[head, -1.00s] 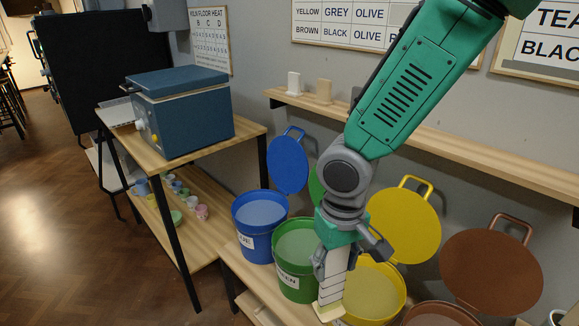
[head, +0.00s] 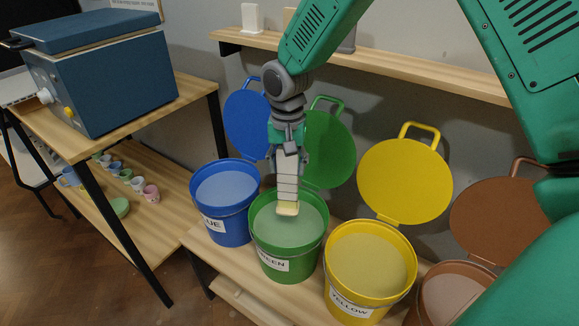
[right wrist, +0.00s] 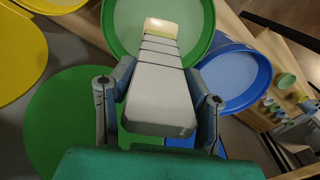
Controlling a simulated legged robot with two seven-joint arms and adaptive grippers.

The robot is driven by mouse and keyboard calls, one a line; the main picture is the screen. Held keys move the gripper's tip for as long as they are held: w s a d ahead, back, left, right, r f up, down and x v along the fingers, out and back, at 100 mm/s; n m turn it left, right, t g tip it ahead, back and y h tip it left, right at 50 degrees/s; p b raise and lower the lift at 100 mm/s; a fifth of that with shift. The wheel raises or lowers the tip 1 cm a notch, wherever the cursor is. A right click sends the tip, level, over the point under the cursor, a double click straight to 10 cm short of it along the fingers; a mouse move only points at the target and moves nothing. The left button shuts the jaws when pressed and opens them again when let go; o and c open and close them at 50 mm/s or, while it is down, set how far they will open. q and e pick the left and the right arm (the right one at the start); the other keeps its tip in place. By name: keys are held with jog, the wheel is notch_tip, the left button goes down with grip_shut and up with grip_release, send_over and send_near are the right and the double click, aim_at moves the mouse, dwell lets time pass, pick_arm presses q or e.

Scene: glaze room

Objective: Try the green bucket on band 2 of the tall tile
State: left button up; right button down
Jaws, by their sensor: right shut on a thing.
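My right gripper (head: 287,152) is shut on the tall tile (head: 287,180), a pale grey slab crossed by dark lines with a cream-yellow lower end. The tile hangs upright over the open green bucket (head: 268,268), its lower end above or at the pale green glaze (head: 285,226); I cannot tell whether it touches. In the right wrist view the tile (right wrist: 158,85) sits between the two fingers (right wrist: 160,95), its cream end pointing to the green bucket's opening (right wrist: 115,30). The green lid (head: 330,150) stands open behind. My left gripper is not in view.
An open blue bucket (head: 226,232) stands left of the green one, an open yellow bucket (head: 350,306) and a brown one (head: 430,315) to the right. Their raised lids stand behind, below a wall shelf (head: 400,68). A blue kiln (head: 100,85) sits on a table at left.

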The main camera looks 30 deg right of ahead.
jog(key=b, duration=0.4)
send_over(287, 206)
jog(key=f, duration=0.4)
jog(key=shift+w+d+f, duration=0.1)
jog(key=shift+w+f, duration=0.15)
jog(key=f, duration=0.2)
jog(key=d+f, duration=0.1)
jog(key=f, duration=0.1)
jog(key=shift+f, duration=0.4)
jog(key=f, duration=0.1)
jog(key=f+b, duration=0.1)
jog(key=f, duration=0.1)
jog(key=shift+a, duration=0.35)
jog(key=shift+f+b, duration=0.4)
jog(key=shift+f, duration=0.2)
jog(key=shift+d+f, duration=0.15)
jog(key=shift+f, duration=0.05)
jog(key=shift+d, duration=0.1)
jog(key=shift+a, duration=0.2)
jog(key=shift+d, duration=0.1)
